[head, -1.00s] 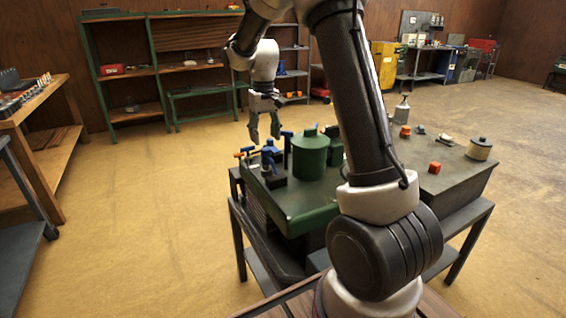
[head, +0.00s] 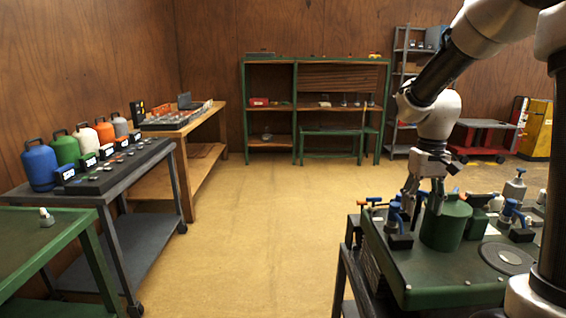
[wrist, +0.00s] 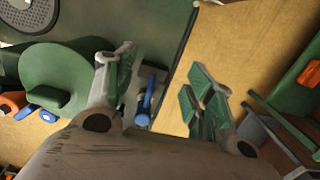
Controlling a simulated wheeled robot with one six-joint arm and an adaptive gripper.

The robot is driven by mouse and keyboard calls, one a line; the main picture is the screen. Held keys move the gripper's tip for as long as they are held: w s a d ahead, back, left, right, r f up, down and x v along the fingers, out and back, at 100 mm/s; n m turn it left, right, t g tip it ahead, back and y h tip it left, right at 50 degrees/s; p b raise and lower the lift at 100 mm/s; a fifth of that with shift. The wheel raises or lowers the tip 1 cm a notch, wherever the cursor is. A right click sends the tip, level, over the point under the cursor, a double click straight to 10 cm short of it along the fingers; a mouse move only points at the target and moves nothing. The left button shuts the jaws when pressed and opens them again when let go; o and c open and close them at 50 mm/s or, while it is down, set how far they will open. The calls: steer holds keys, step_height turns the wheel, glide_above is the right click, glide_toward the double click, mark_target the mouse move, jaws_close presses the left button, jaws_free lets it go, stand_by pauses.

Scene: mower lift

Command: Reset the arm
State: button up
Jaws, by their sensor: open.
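My gripper (head: 424,200) hangs at the end of my arm, fingers pointing down and apart, with nothing between them. In the head view it overlaps the left side of a green cylinder (head: 446,225) on a green-topped bench (head: 430,288). Blue-handled fittings (head: 398,222) stand beside the cylinder. In the wrist view my gripper (wrist: 165,65) has its fingers spread over the bench edge and the floor. The green cylinder (wrist: 65,78) is left of the fingers, and a blue handle (wrist: 147,95) shows between them. I cannot tell the exact height of the fingertips above the fittings.
A grey cart (head: 160,232) with several colored canisters stands left, behind a green table (head: 35,240). A wooden bench (head: 170,160) and green shelves (head: 290,110) stand at the back. The floor (head: 250,230) between is clear.

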steer(key=s+r+t, duration=0.2)
steer(key=s+r, duration=0.2)
steer(key=s, duration=0.6)
steer(key=s+r+t, duration=0.3)
steer(key=s+r, duration=0.2)
steer(key=s, duration=0.5)
steer(key=shift+s+d, duration=0.2)
steer(key=shift+d, duration=0.1)
